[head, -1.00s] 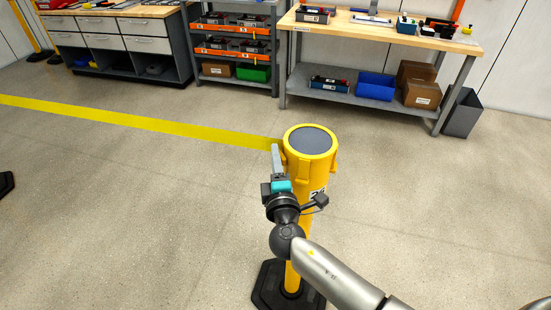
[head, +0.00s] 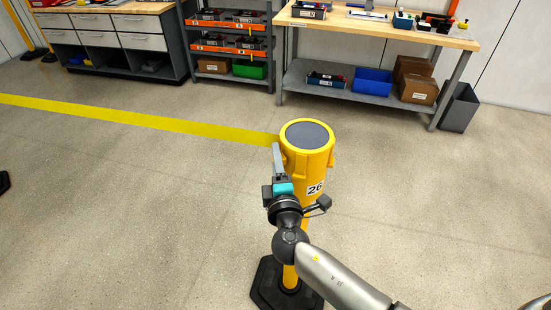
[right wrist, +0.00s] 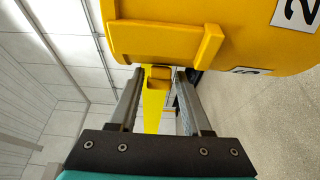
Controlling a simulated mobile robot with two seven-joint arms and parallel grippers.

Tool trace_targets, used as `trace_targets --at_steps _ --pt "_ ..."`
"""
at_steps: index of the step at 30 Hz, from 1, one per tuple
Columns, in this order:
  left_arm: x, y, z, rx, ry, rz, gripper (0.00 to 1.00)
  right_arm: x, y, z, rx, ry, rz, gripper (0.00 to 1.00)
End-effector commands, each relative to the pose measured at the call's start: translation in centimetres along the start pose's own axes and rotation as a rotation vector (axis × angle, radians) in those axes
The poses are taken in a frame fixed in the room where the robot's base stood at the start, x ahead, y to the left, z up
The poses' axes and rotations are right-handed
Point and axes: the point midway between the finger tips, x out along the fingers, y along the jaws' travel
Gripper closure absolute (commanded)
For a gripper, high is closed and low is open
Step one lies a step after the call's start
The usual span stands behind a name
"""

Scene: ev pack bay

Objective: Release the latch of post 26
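Post 26 (head: 308,155) is a yellow post with a grey top, a "26" label and a black base. A yellow belt (head: 140,119) runs from the left side of its head to the left. My right gripper (head: 277,150) is at that left side. In the right wrist view its two fingers (right wrist: 159,73) are apart, with the belt (right wrist: 153,112) and a small yellow end piece (right wrist: 160,75) between them. Gaps show on both sides of the belt. The post head (right wrist: 230,35) fills the top there. The latch is not clearly made out. My left gripper is out of view.
A workbench (head: 390,30) with bins and boxes stands at the back right, beside a shelf rack (head: 232,45) and a drawer cabinet (head: 110,40). A grey bin (head: 459,108) stands right of the bench. The floor around the post is clear.

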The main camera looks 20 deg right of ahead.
Motion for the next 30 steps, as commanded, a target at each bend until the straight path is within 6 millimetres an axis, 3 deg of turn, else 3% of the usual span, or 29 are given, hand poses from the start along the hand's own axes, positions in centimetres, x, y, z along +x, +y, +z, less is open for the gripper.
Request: trace_targets --at_steps 4,14,20,30 --pt "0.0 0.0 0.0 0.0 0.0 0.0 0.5 0.0 0.1 0.0 0.0 0.0 0.001 0.35" --pt "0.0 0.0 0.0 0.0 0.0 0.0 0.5 -0.4 0.0 0.0 0.0 0.001 0.001 0.35" --pt "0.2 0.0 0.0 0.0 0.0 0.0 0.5 -3.0 -0.1 0.0 0.0 0.0 -0.001 0.35" --pt "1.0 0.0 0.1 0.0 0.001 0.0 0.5 -9.7 -0.2 0.0 0.0 0.001 -0.002 0.35"
